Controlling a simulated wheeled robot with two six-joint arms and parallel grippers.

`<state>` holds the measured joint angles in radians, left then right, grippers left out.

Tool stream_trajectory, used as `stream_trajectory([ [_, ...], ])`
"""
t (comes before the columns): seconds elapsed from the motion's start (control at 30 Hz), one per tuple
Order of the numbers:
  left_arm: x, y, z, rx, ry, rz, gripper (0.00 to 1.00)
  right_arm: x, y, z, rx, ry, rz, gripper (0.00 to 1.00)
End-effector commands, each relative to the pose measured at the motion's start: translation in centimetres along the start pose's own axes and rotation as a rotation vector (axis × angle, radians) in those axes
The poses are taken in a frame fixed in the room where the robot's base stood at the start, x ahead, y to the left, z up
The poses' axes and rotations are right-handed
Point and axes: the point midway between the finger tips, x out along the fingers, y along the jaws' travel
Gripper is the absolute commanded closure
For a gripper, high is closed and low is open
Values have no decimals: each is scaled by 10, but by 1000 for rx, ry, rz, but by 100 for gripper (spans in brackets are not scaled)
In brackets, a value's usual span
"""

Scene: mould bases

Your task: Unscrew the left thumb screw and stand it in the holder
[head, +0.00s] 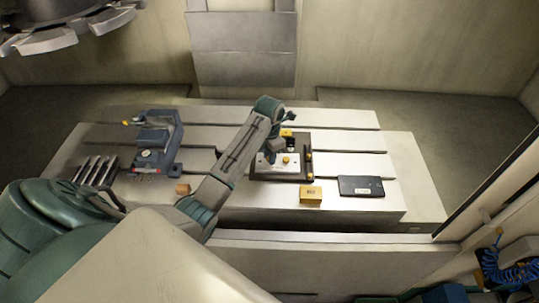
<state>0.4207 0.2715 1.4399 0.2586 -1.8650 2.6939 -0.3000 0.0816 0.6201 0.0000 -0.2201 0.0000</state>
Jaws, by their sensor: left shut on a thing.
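My left gripper (270,153) is over the left part of a pale plate (280,170) set in a dark mould base (306,142). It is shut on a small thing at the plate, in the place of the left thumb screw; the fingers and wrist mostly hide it. I cannot tell how far that screw is out of the plate. A yellow round knob (286,160) stands on the plate just right of the gripper. Further small yellow parts show at the base's right edge (309,155) and behind the gripper (287,132). I cannot tell which part is the holder. My right gripper is out of view.
A yellow box (311,195) and a flat black case (361,186) lie in front and to the right. A blue-grey vise (158,142), a small brown block (183,189) and a dark slotted rack (96,171) are left.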

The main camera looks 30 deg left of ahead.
Motion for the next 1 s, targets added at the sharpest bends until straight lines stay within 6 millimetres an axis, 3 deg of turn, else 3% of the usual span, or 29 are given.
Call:
stream_trajectory([
  [0.13, 0, 0, 0, -27, 1, 0, 100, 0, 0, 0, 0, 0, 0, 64],
  [0.4, 0, 0, 0, -248, 1, 0, 100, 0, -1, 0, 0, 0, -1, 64],
  [0.63, 0, 0, 0, -262, 1, 0, 100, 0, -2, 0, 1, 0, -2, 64],
  [0.67, 0, 0, 0, -261, 1, 0, 76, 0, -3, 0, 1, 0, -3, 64],
  [0.77, 0, 0, 0, -261, 1, 0, 56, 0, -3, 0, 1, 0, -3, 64],
  [1.0, 0, 0, 0, -260, 1, 0, 54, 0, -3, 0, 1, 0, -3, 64],
])
